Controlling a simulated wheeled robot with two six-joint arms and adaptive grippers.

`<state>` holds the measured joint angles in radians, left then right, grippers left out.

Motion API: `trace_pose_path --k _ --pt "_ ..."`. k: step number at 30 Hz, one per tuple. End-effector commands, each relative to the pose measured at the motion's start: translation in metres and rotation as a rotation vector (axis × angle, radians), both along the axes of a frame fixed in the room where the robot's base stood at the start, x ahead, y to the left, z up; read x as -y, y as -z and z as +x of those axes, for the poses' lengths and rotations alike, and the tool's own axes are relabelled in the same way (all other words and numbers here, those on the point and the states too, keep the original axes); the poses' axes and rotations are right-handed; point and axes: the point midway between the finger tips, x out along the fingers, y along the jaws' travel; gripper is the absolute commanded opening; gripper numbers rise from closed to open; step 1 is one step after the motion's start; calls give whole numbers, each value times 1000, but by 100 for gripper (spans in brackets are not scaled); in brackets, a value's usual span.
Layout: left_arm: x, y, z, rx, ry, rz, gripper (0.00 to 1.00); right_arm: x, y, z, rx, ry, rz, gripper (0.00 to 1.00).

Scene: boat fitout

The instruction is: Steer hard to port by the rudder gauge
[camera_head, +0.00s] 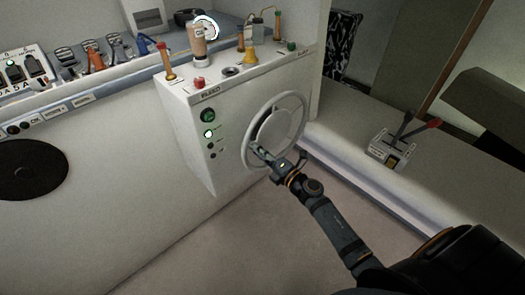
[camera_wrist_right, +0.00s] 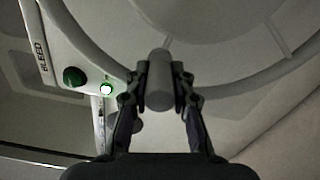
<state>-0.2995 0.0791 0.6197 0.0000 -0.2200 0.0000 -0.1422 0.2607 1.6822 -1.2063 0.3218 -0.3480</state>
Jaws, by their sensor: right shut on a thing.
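The white steering wheel (camera_head: 303,124) is mounted on the front of a white console (camera_head: 185,120). My right gripper (camera_head: 268,160) is at the wheel's lower left rim. In the right wrist view, my right gripper (camera_wrist_right: 160,88) is shut on a grey cylindrical wheel handle (camera_wrist_right: 160,65), with one finger on each side. The wheel's rim (camera_wrist_right: 225,88) and spokes show behind it. I cannot tell for certain which round instrument is the rudder gauge. My left gripper is not in view.
A green knob (camera_head: 208,115) and a lit green button (camera_head: 208,133) are left of the wheel. Levers and bottles crowd the console top. A lever box (camera_head: 391,150) stands on the right ledge. The floor (camera_head: 215,240) below is clear.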

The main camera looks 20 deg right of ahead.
Motion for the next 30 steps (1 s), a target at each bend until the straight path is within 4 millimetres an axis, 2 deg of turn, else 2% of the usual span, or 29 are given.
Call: trace_pose_path --k 1,3,15,22,30 --pt "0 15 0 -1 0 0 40 -1 15 -1 12 0 -38 0" --pt "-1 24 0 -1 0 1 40 -1 24 -1 35 0 -102 0" --pt "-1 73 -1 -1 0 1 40 4 63 1 144 0 -406 0" --pt "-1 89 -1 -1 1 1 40 8 73 2 182 -1 -511 0" --pt "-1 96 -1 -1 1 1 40 11 77 3 201 -1 -563 0"
